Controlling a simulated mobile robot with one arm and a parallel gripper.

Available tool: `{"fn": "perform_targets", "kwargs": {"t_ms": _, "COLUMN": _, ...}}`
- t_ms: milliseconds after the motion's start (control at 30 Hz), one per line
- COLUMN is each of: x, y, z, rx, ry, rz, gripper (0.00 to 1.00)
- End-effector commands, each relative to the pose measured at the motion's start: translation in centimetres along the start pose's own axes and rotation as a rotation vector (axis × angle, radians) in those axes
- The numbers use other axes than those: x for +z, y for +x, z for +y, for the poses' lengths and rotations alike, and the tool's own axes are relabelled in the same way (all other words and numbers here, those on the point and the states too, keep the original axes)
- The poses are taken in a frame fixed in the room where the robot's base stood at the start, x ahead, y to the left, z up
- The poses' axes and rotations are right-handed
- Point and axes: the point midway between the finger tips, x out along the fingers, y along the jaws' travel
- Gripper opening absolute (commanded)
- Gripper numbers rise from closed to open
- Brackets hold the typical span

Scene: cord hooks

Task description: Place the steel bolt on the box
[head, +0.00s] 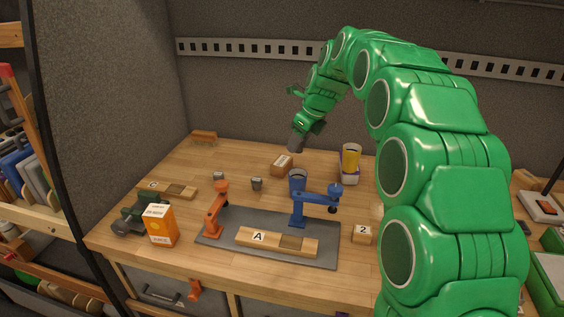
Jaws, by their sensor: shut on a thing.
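My gripper (299,136), at the end of my green arm, is above the back middle of the table, pointing down. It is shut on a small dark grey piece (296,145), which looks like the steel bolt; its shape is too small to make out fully. A small brown cardboard box (282,166) with a white label lies on the table below and slightly left of the gripper, apart from the held piece. An orange carton (160,225) stands at the front left. A small wooden block marked 2 (362,234) sits at the right.
Two small grey pieces lie to the left. A grey mat (225,236) carries an orange and a blue stand and a wooden strip marked A (265,240).

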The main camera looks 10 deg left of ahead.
Motion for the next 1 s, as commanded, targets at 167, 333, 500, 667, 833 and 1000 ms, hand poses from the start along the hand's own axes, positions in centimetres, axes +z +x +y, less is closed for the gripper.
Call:
{"fn": "perform_targets", "kwargs": {"t_ms": 167, "x": 2.0, "y": 1.1, "z": 0.0, "rx": -0.003, "ry": 0.014, "rz": -0.004, "gripper": 0.10}}
{"fn": "perform_targets", "kwargs": {"t_ms": 333, "x": 2.8, "y": 1.6, "z": -0.3, "rx": -0.006, "ry": 0.019, "rz": -0.006, "gripper": 0.10}}
{"fn": "perform_targets", "kwargs": {"t_ms": 500, "x": 3.5, "y": 2.5, "z": -1.2, "rx": -0.005, "ry": 0.018, "rz": -0.006, "gripper": 0.10}}
{"fn": "perform_targets", "kwargs": {"t_ms": 667, "x": 4.1, "y": 3.6, "z": -2.3, "rx": -0.004, "ry": 0.018, "rz": -0.004, "gripper": 0.10}}
{"fn": "perform_targets", "kwargs": {"t_ms": 833, "x": 4.8, "y": 4.6, "z": -3.3, "rx": -0.005, "ry": 0.018, "rz": -0.005, "gripper": 0.10}}
{"fn": "perform_targets", "kwargs": {"t_ms": 1000, "x": 5.5, "y": 5.6, "z": -4.4, "rx": -0.007, "ry": 0.019, "rz": -0.007, "gripper": 0.10}}
